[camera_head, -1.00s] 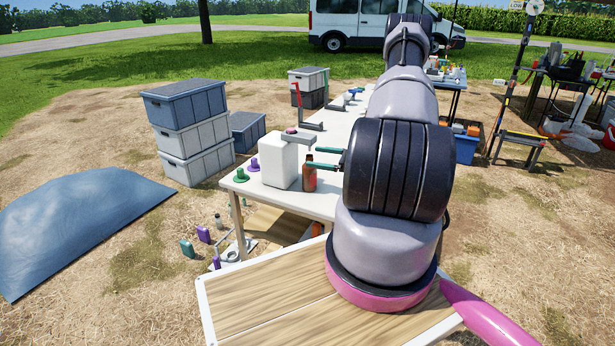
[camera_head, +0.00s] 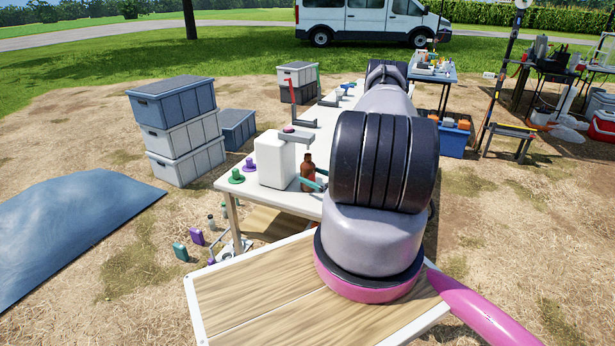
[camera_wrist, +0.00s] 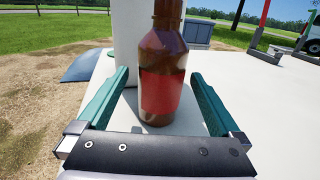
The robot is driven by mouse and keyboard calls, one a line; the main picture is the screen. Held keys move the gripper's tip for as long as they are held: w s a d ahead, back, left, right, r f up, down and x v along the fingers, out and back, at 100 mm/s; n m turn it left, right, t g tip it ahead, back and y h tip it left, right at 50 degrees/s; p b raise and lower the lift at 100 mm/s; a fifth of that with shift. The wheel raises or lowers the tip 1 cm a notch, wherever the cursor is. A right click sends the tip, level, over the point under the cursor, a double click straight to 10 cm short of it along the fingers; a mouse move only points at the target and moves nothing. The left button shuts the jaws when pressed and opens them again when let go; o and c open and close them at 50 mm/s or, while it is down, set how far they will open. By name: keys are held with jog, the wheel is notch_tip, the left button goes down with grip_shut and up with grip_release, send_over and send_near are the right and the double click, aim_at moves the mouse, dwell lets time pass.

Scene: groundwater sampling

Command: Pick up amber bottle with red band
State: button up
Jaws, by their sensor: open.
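The amber bottle with the red band (camera_wrist: 162,88) stands upright on the white table in the wrist view, its top cut off by the picture edge. It also shows in the head view (camera_head: 308,170), next to the white container. My gripper (camera_wrist: 155,85) is open, with one teal finger on each side of the bottle's lower part. A gap shows between each finger and the bottle. In the head view my gripper (camera_head: 318,179) is at the bottle and mostly hidden behind my arm.
A white container (camera_head: 275,160) stands just left of the bottle. Green (camera_head: 236,176) and purple (camera_head: 249,164) items sit at the table's left corner. A red-handled stand (camera_head: 318,85) is farther back. The white table (camera_wrist: 240,85) is clear right of the bottle.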

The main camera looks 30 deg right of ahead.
aim_at(302, 172)
jog(key=x, duration=0.2)
jog(key=f+x, duration=0.1)
jog(key=x, duration=0.1)
jog(key=shift+w, duration=0.15)
jog(key=shift+w+a, duration=0.15)
jog(key=shift+w, duration=0.45)
grip_shut()
jog(key=shift+r, duration=0.2)
